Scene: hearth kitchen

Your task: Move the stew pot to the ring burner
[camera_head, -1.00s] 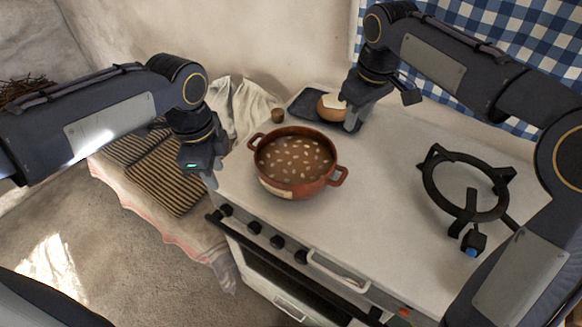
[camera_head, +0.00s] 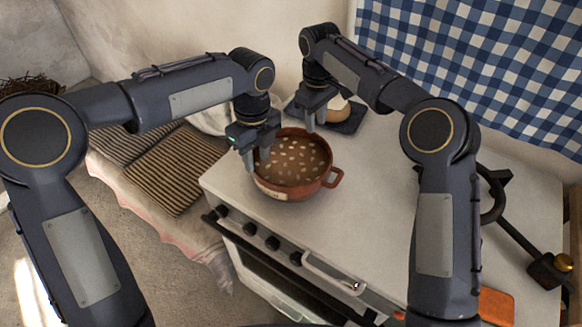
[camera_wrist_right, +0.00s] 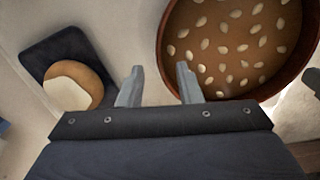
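The stew pot (camera_head: 318,182) is reddish brown, filled with brown stew with pale pieces, and stands upright on the white stove top. Its right handle (camera_head: 337,177) is free; its left handle is hidden behind my left gripper. My left gripper (camera_head: 257,156) is at the pot's left rim; whether it grips the handle is unclear. The black ring burner (camera_head: 497,205) is at the right, partly hidden by my right arm.
A dark tray (camera_head: 350,122) with a round brown-and-white item (camera_head: 334,108) lies behind the pot. An orange object (camera_head: 496,306) is at the stove's front right. Stove knobs (camera_head: 272,243) line the front. The stove top (camera_head: 375,200) right of the pot is clear.

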